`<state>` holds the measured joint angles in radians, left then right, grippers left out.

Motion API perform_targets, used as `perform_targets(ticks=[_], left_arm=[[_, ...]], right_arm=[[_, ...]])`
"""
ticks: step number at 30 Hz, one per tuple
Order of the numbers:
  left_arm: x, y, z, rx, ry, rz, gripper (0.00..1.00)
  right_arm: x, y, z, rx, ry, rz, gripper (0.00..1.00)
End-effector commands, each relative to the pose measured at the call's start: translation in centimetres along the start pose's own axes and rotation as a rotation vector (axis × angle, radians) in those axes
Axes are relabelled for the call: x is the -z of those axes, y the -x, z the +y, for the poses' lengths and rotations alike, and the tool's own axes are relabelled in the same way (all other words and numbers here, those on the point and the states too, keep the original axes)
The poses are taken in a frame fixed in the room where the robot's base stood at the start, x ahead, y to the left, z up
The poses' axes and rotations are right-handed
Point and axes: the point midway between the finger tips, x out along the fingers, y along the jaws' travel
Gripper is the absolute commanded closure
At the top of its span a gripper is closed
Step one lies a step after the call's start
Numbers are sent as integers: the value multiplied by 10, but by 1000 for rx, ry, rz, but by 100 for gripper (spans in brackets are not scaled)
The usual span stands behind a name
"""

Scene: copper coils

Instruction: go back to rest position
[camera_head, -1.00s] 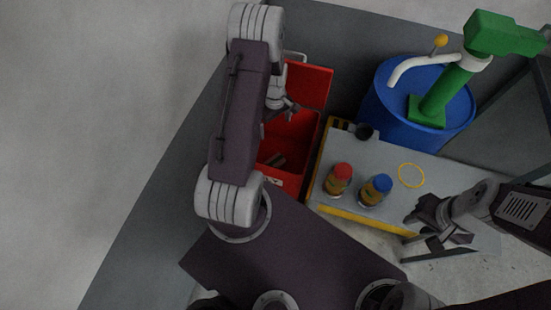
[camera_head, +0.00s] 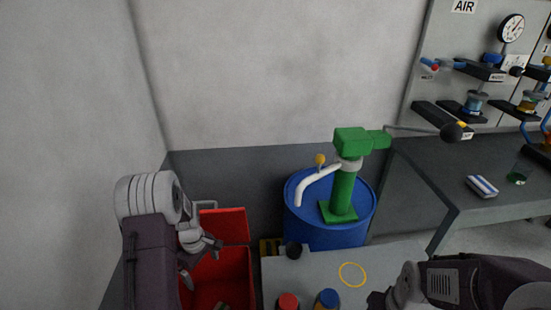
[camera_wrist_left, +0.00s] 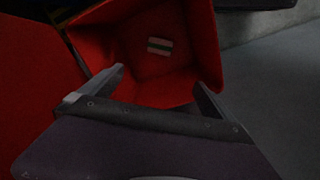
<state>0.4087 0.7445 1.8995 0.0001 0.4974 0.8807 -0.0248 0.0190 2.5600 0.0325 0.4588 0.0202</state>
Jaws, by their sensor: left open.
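My left gripper (camera_head: 200,262) is over the red bin (camera_head: 247,270) at the lower left of the head view. In the left wrist view its two fingers (camera_wrist_left: 163,92) are spread apart with nothing between them. The red bin (camera_wrist_left: 205,45) lies beyond the fingers, and a small piece with white and green stripes (camera_wrist_left: 159,46) shows inside it.
A grey table (camera_head: 318,272) carries a red-capped bottle (camera_head: 288,301), a blue-capped bottle (camera_head: 327,299) and a yellow ring (camera_head: 353,274). Behind it stands a blue drum (camera_head: 300,222) with a green pump (camera_head: 343,190). A dark workbench (camera_head: 450,185) is at the right.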

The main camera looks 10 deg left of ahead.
Motion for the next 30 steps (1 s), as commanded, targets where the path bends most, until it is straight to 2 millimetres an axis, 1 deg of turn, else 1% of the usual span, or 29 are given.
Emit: perform_targets(ticks=[2, 5, 6, 7, 9, 12, 16, 17, 18, 24, 27, 30], left_arm=[[-12, 11, 2, -7, -71, 5, 0], [-48, 40, 2, -24, -301, 17, 0], [-66, 53, 0, -33, -417, 23, 0], [-80, 62, -4, -39, -505, 28, 0], [-108, 78, -13, -51, -695, 39, 0], [-142, 95, -32, -66, -941, 55, 0], [-179, 109, -61, -84, -1238, 77, 0], [-185, 115, -67, -87, -1295, 82, 0], [-181, 143, -65, -83, -1276, 78, 0], [-180, 205, -64, -82, -1268, 76, 0], [-180, 230, -64, -82, -1267, 76, 0], [-180, 245, -64, -82, -1266, 76, 0]], right_arm=[[0, 0, 0, 0, 0, 0, 67], [0, 0, 0, 0, 0, 0, 67], [0, 0, 0, 0, 0, 0, 67], [0, 0, 0, 0, 0, 0, 67], [0, 0, 0, 0, 0, 0, 67], [0, 0, 0, 0, 0, 0, 67], [0, 0, 0, 0, 0, 0, 67], [0, 4, 0, 0, 0, 0, 67], [3, 33, -1, 0, 0, -2, 67], [10, 95, -2, 0, 0, 1, 67], [13, 120, -2, 0, 0, 0, 67], [14, 136, -3, 0, 0, 0, 67]])
